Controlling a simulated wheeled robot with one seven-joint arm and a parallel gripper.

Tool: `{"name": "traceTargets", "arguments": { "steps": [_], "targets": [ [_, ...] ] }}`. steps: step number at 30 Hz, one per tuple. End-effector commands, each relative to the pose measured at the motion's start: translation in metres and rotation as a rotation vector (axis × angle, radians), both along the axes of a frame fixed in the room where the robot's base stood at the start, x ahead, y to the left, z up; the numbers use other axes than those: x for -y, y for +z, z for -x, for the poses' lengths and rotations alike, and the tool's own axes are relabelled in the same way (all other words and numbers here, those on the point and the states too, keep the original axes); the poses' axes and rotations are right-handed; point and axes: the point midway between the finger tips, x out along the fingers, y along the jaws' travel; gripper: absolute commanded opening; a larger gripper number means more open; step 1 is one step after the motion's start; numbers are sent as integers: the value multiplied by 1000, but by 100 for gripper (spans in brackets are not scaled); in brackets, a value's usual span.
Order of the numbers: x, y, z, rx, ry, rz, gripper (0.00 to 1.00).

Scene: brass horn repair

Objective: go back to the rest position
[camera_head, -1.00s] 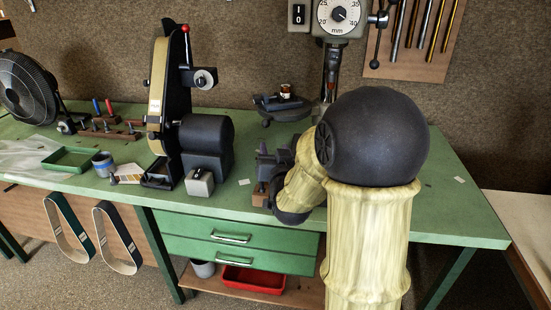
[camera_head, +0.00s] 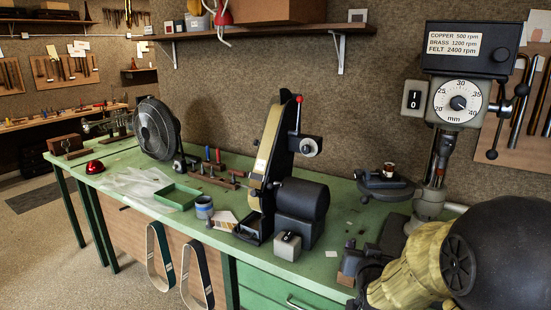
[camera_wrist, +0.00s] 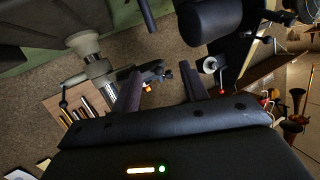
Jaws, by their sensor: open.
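My gripper (camera_wrist: 163,84) shows in the wrist view with its two dark fingers spread apart. The gap between them is empty, and nothing is held. In the head view my arm fills the lower right corner, bent over the right part of the green bench (camera_head: 318,262).
A drill press (camera_head: 463,100) stands at the back right, close to my arm. A belt sander (camera_head: 300,200) stands mid-bench, with a fan (camera_head: 157,128) and a green tray (camera_head: 178,196) to its left. A shelf (camera_head: 270,32) hangs above. Floor at left is clear.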

Motion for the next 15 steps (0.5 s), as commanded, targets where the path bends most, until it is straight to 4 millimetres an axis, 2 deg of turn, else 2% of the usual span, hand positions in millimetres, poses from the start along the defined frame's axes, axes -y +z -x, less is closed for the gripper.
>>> {"name": "traceTargets", "arguments": {
  "steps": [1,8,15],
  "targets": [
    [-8,2,7,-70,21,1,44],
    [-38,-25,56,-427,109,4,44],
    [-60,-36,130,-797,195,18,44]
  ]
}}
